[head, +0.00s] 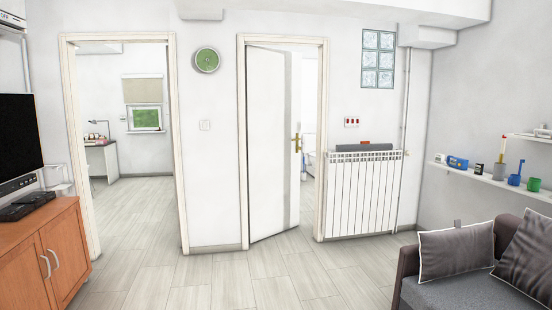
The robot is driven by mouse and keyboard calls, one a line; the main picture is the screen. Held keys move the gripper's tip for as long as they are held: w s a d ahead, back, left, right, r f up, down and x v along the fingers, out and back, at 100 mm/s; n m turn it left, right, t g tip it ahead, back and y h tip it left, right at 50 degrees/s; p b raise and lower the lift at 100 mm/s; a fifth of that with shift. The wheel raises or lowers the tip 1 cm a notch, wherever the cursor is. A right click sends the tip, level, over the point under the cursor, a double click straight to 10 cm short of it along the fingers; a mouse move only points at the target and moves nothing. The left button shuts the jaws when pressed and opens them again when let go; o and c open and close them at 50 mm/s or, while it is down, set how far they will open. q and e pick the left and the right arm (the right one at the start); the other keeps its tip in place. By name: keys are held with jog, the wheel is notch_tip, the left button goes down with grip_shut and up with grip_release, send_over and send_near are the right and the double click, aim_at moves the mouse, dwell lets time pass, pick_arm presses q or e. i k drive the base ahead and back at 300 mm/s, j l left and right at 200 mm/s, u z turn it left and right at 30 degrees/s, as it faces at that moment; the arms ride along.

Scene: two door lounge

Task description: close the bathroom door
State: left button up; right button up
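A white door (268,145) stands partly open in the middle doorway of the far wall. It is hinged on the left side of its frame, and its free edge with a brass handle (296,143) is on the right. Through the gap between the door and the right jamb a bright room with white fixtures (309,158) shows, which looks like the bathroom. Neither of my grippers is in the head view.
Open floor (215,283) lies ahead. An open doorway (125,140) on the left leads to a room with a desk. A wooden cabinet (45,255) stands at left, a sofa (470,285) at right, and a white radiator (365,195) right of the door.

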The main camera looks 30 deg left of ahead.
aim_at(274, 77)
jog(key=i+j+u, duration=0.5)
jog(key=i, duration=0.2)
jog(key=i+j+u, duration=0.15)
jog(key=i, duration=0.6)
jog(key=i+j+u, duration=0.15)
jog(key=i, duration=0.6)
jog(key=i+z, duration=0.2)
jog(key=i, duration=1.1)
jog(key=i+j+z, duration=0.2)
jog(key=i, duration=1.1)
